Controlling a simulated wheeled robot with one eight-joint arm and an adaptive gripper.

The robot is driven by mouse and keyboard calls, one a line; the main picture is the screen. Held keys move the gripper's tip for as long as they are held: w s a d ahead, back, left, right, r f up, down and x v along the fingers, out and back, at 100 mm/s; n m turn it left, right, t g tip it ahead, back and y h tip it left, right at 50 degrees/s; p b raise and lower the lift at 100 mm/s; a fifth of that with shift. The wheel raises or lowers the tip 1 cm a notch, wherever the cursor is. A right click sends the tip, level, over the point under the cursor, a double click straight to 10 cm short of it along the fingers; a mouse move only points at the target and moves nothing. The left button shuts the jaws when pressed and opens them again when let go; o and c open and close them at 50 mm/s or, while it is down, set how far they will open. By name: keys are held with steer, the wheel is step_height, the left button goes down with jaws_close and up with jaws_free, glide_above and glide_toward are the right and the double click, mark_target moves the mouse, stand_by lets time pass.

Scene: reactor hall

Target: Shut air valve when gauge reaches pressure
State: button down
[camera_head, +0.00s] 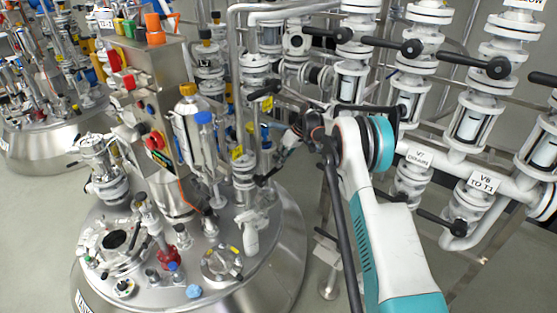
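My arm reaches in from the bottom right. My gripper (282,158) is small and dark in this view, pointing left and down beside the white valve stack (244,170) on the steel reactor lid (215,245). A black lever (264,90) sticks out higher on the pipework above the gripper. I cannot tell which of these valves is the air valve. I cannot make out a pressure gauge or its reading. The fingers blend with dark parts behind them, so I cannot tell whether they are open or touch anything.
A steel control box (150,95) with a red knob stands left. A second reactor (45,135) is far left. Grey floor shows between.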

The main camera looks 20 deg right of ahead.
steer(key=shift+r, duration=0.15)
steer(key=v, duration=0.7)
steer(key=s+a+r+m+t+h, duration=0.1)
steer(key=s+a+r+m+h, duration=0.15)
steer(key=s+r, duration=0.75)
steer(key=s+a+r+m+t+h, duration=0.1)
steer(key=s+a+r, duration=0.3)
steer(key=s+r, duration=0.7)
steer(key=s+a+r+m+t+h, duration=0.1)
steer(key=s+r, duration=0.1)
steer(key=s, duration=0.6)
steer(key=s+a+r+m+t, duration=0.1)
steer(key=s+r, duration=0.1)
steer(key=s, duration=0.6)
steer(key=s+f+m+t+h, duration=0.1)
steer(key=s+f, duration=0.5)
steer(key=s, duration=0.8)
steer(key=shift+d+f+t, duration=0.2)
steer(key=shift+f+t, duration=0.05)
steer(key=shift+t, duration=0.05)
